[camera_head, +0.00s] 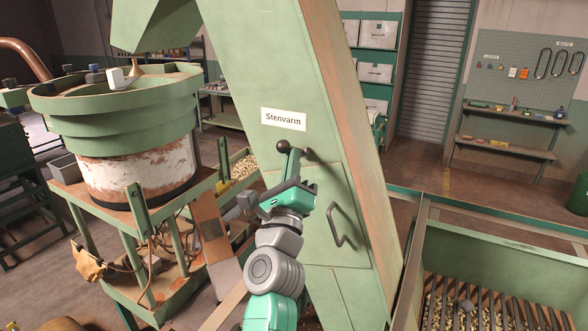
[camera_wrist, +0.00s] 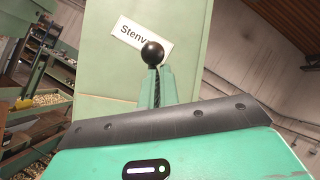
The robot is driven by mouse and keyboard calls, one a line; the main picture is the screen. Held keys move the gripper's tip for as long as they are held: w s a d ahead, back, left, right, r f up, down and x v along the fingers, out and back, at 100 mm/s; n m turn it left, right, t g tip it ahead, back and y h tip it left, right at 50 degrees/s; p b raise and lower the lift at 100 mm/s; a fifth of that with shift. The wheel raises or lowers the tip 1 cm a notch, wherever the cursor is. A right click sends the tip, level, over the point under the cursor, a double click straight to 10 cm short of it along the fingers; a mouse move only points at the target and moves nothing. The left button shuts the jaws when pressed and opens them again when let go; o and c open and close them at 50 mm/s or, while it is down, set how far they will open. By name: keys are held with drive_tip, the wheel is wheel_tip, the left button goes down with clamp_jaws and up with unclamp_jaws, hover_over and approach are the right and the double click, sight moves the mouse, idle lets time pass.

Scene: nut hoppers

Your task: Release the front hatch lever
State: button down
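The front hatch lever shows as a black ball knob (camera_head: 283,147) on the pale green chute, below the "Stenvarm" label. In the wrist view the knob (camera_wrist: 152,53) sits on a dark rod between upright green pieces. I cannot tell whether these pieces are a bracket or my fingers. My gripper (camera_head: 289,172) is at the lever, just below the knob. In the wrist view its green body and dark edge strip fill the bottom and hide most of the fingers. A hatch panel with a dark bent handle (camera_head: 338,222) is to its right, on the chute face.
A round green hopper bowl (camera_head: 110,95) on a stand is at the left. A tray of nuts (camera_head: 243,167) lies behind my arm. A green bin with a slatted grate (camera_head: 490,316) is at the lower right. Shelves and a pegboard (camera_head: 525,80) are at the back.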

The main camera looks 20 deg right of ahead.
drive_tip(key=shift+a+r, duration=0.65)
drive_tip(key=shift+r, duration=0.1)
drive_tip(key=s+a+p, duration=0.1)
drive_tip(key=s+a, duration=0.4)
drive_tip(key=s, duration=0.4)
drive_tip(key=shift+s+a+f+p, duration=0.25)
drive_tip(key=shift+f+p, duration=0.15)
drive_tip(key=s+a+r+n+t+y+p, duration=0.25)
drive_tip(key=s+r+n, duration=0.25)
drive_tip(key=r+n, duration=0.5)
drive_tip(key=s+a+r+n+y+p, duration=0.1)
drive_tip(key=s+a+r+n+y, duration=0.2)
drive_tip(key=s+n, duration=0.2)
drive_tip(key=s+a+r+n+y+p, duration=0.1)
drive_tip(key=s+a+r+n+y, duration=0.2)
drive_tip(key=s+n, duration=0.3)
drive_tip(key=s+a+r+n+t+y+p, duration=0.1)
drive_tip(key=s+a+r+n+y, duration=0.2)
drive_tip(key=n, duration=0.8)
drive_tip(key=s, duration=0.2)
drive_tip(key=shift+s+a+r, duration=0.25)
drive_tip(key=shift+s, duration=0.15)
